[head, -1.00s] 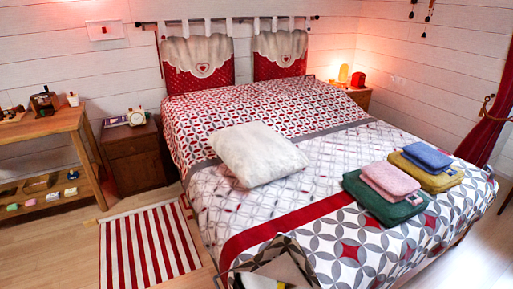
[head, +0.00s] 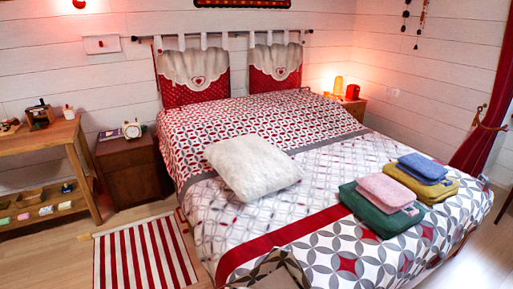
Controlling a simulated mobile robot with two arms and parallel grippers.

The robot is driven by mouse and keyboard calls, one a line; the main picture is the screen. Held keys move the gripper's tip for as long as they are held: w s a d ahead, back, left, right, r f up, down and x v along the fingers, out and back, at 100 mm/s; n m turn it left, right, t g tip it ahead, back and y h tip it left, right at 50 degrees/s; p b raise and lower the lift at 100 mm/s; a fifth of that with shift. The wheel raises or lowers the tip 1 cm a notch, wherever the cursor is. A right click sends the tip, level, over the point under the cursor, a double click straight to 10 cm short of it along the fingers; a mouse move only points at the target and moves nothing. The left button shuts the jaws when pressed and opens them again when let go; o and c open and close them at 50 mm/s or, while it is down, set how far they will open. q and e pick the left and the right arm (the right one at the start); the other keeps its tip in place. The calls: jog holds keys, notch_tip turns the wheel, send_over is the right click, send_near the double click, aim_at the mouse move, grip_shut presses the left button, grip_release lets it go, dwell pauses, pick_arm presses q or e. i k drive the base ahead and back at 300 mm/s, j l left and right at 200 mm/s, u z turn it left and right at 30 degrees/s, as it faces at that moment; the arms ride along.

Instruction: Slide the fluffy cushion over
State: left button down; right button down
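The fluffy cushion (head: 253,167) is white, square and plump. It lies flat on the bed (head: 240,205), left of the middle, on the white patterned part of the cover, with its far edge close to the grey band. No gripper touches it. Neither of my grippers shows in the head view.
Folded towels lie on the bed's right side: pink (head: 384,190) on green (head: 365,212), blue (head: 423,167) on yellow (head: 435,190). A greyish object (head: 275,268), cut off and unclear, is at the bottom edge. Bare cover lies between cushion and towels.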

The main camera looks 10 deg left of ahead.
aim_at(254, 168)
jog(key=j+z, duration=0.1)
jog(key=z, duration=0.3)
jog(key=i+j+z, duration=0.1)
jog(key=z, duration=0.3)
jog(key=j+z, duration=0.6)
jog(key=j, duration=0.35)
jog(key=j+z, duration=0.25)
jog(key=j, duration=0.35)
jog(key=k+j+z, duration=0.1)
jog(key=j+z, duration=0.15)
jog(key=j, duration=0.35)
jog(key=k+j+z, duration=0.1)
jog(key=j+z, duration=0.15)
jog(key=j, duration=0.35)
jog(key=k+j, duration=0.1)
jog(key=j, duration=0.3)
jog(key=k+j, duration=0.1)
jog(key=j, duration=0.25)
jog(key=k+j, duration=0.15)
jog(key=j, duration=0.25)
jog(key=k+j, duration=0.1)
jog(key=j, duration=0.3)
jog(key=k+j, duration=0.1)
jog(key=j, duration=0.25)
jog(key=k+j, duration=0.1)
jog(key=j, duration=0.3)
